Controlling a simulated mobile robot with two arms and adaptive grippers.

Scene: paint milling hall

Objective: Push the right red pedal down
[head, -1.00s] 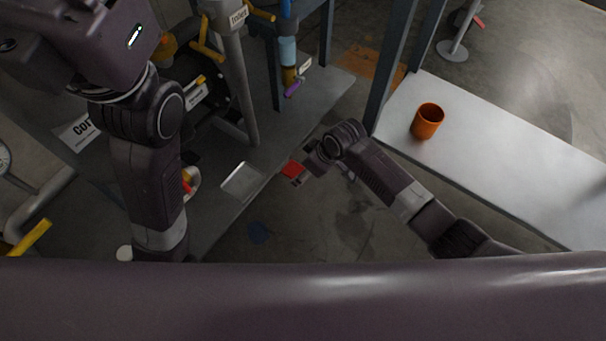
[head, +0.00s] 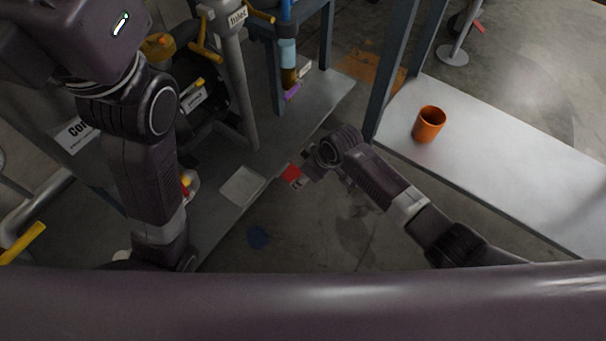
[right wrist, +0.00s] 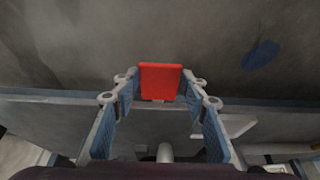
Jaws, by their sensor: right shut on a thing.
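The red pedal (head: 291,173) is a small flat red plate beside the edge of the grey platform, near the middle of the head view. It also shows in the right wrist view (right wrist: 160,80), between the two fingers. My right gripper (right wrist: 160,88) is shut on the pedal, with a fingertip at each side of it. In the head view my right gripper (head: 300,178) is small and partly hidden by its own wrist. My left arm stands at the left of the head view, and its gripper is outside the picture.
A pale square plate (head: 242,186) lies on the grey platform (head: 222,215), left of the pedal. An orange cup (head: 429,124) stands on a grey table (head: 500,165) at the right. A blue patch (head: 258,237) marks the floor. A dark post (head: 392,85) rises behind my right arm.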

